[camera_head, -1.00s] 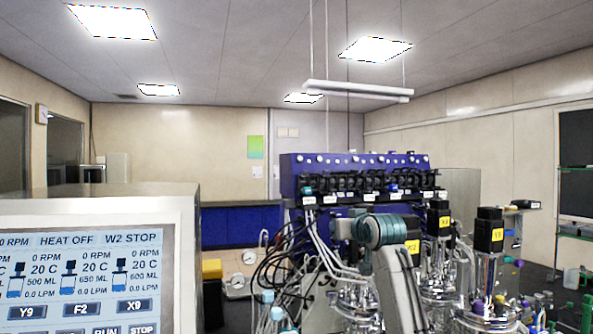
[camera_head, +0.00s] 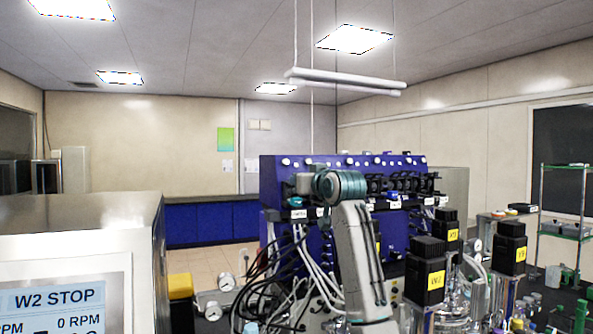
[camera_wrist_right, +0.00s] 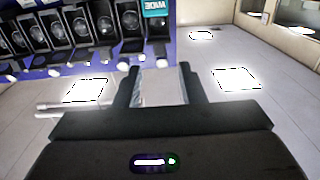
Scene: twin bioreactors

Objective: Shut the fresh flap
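The blue pump rack (camera_head: 270,222) stands beyond my right arm in the head view, with a row of black pump units (camera_head: 410,188) and small white labels below them. The labels are too small to read, so I cannot tell which flap is the fresh one. The row also shows large at the top left of the right wrist view (camera_wrist_right: 77,25), with a teal piece (camera_wrist_right: 155,8) bearing white lettering. My right gripper (camera_wrist_right: 161,75) is open and apart from the pumps, with nothing clearly held. In the head view my right wrist covers some left-hand units. My left gripper is out of view.
A cabinet with a screen (camera_head: 60,298) stands close at the left. Vessels with black, yellow-labelled motors (camera_head: 425,272) stand at the right, close to my arm. Dark cables and pale tubes (camera_head: 285,285) hang below the rack.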

